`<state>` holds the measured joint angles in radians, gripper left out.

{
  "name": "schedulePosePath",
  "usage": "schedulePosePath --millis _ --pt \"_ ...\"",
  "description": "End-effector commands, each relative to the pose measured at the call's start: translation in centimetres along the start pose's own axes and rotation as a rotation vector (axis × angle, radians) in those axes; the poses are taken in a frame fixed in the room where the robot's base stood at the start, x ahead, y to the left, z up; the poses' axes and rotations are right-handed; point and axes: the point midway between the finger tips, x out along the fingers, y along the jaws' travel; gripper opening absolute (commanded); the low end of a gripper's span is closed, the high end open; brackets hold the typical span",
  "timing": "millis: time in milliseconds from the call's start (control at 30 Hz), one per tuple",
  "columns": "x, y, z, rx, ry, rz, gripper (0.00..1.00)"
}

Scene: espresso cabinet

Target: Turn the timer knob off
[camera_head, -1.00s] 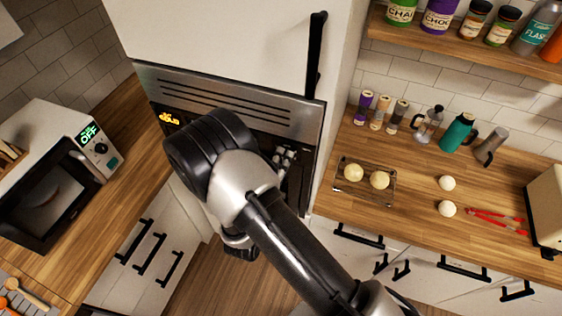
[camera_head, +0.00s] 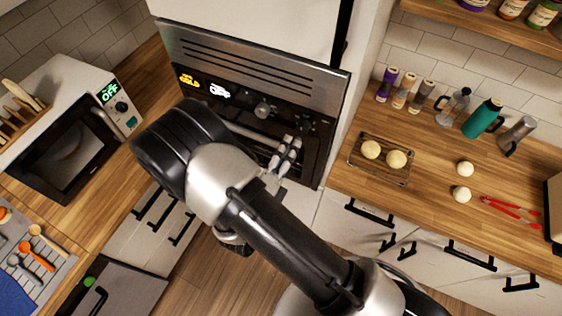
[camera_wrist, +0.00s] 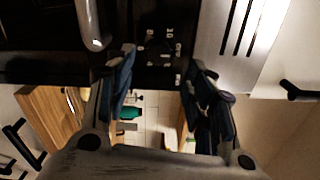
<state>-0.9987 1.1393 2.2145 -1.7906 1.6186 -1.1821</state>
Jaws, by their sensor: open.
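The oven's control panel (camera_head: 245,98) carries an orange display reading COLD and a white display that seems to read OFF. A round knob (camera_head: 263,110) is right of them. Farther right is a dark dial (camera_head: 308,123); its pointer is too small to read. I cannot tell for sure which one is the timer knob. In the wrist view a dark dial ringed by pale marks (camera_wrist: 160,45) lies beyond and between my fingertips. My gripper (camera_head: 286,152) is open and empty, in front of the oven below the panel's right part. It also shows in the wrist view (camera_wrist: 158,65), apart from the dial.
The oven door handle (camera_head: 248,134) runs below the panel. A microwave (camera_head: 65,150) with a green OFF display stands at left. At right, a counter holds a wire rack (camera_head: 352,150) with two pale balls, bottles and red tongs (camera_head: 510,208).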

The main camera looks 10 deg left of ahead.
Motion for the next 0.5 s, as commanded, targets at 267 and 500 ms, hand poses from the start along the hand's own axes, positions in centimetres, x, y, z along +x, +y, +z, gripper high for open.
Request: schedulePosePath --millis 267,500 --pt "-3.9 0.1 0.1 0.000 -0.001 0.002 0.49" --pt "-4.4 0.0 0.0 0.000 0.002 0.000 0.49"
